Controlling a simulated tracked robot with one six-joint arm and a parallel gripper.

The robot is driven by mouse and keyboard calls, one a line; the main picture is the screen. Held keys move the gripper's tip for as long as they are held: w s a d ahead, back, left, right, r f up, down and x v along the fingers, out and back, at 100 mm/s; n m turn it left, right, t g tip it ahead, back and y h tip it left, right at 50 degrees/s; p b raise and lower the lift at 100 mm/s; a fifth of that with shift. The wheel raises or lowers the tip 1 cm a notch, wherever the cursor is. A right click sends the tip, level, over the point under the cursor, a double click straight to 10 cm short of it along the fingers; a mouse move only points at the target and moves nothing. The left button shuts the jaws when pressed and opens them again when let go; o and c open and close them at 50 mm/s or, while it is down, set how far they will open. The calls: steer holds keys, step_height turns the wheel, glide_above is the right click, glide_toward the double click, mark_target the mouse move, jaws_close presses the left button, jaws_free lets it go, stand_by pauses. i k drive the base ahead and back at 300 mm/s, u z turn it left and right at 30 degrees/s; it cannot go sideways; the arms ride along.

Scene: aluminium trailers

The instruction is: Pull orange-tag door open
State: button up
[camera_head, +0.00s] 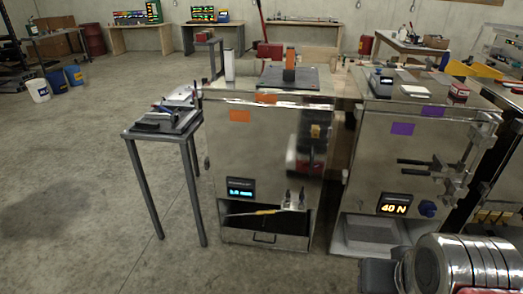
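A shiny metal cabinet (222,150) stands in the middle. An orange tag (239,116) is on its reflective front, and a second orange tag (265,98) is at its top edge. The front panel looks flush and shut, though reflections make its edges hard to tell. A lit blue display (240,188) is low on the front. Below it is a dark open recess with a yellow-handled tool (250,212) and a small pull (265,239). I cannot make out a clear door handle. My gripper is not in view.
A small grey table (155,133) with tools stands close on the left. A purple-tagged metal cabinet (370,165) with protruding clamps (425,162) stands on the right, across a narrow dark gap. A shiny cylinder (470,265) fills the lower right.

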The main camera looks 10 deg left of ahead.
mark_target(250, 139)
steer(key=u, duration=0.45)
steer(key=i, duration=1.35)
steer(key=z, duration=0.45)
